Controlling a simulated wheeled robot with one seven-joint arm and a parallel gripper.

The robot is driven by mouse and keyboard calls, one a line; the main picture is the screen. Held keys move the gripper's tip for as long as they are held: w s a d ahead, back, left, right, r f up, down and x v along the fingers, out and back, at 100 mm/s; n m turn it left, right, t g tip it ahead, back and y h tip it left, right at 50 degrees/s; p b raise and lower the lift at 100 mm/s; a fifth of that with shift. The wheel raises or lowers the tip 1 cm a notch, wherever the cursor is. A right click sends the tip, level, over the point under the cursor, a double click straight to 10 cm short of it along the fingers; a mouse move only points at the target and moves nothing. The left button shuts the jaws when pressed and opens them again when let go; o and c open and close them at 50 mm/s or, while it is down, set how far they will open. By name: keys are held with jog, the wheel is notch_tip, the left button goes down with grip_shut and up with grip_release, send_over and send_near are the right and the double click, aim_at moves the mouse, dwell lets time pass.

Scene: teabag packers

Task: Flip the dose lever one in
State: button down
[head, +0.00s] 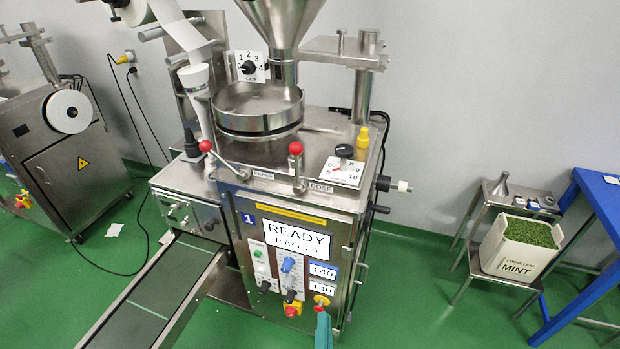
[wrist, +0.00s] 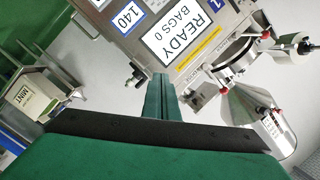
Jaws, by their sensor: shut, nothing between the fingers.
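The dose lever (head: 297,170) is a metal rod with a red ball knob, standing nearly upright at the top front edge of machine one, beside the DOSE label (head: 320,188). A similar paper lever (head: 222,160) leans up to the left near the PAPER label. My gripper (head: 323,325) shows as a teal piece at the bottom of the head view, in front of the machine and well below the levers. In the wrist view my gripper (wrist: 158,98) has its green fingers together, with nothing between them. A red knob there is small and tilted with the view.
The machine's screen (head: 296,238) reads READY, BAGS 0. A conveyor (head: 160,295) runs out lower left. A mint crate (head: 520,247) sits on a stand at the right.

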jog(key=w+r+m+t+y, duration=0.1)
jog(key=w+r+m, duration=0.3)
jog(key=w+r, duration=0.5)
jog(key=w+d+r+m+y, duration=0.1)
jog(key=w+r+m, duration=0.2)
jog(key=w+r, duration=0.6)
notch_tip(320, 180, up, 6)
jog(key=shift+w+r+m+t+y, duration=0.25)
jog(key=shift+m+t+y, duration=0.15)
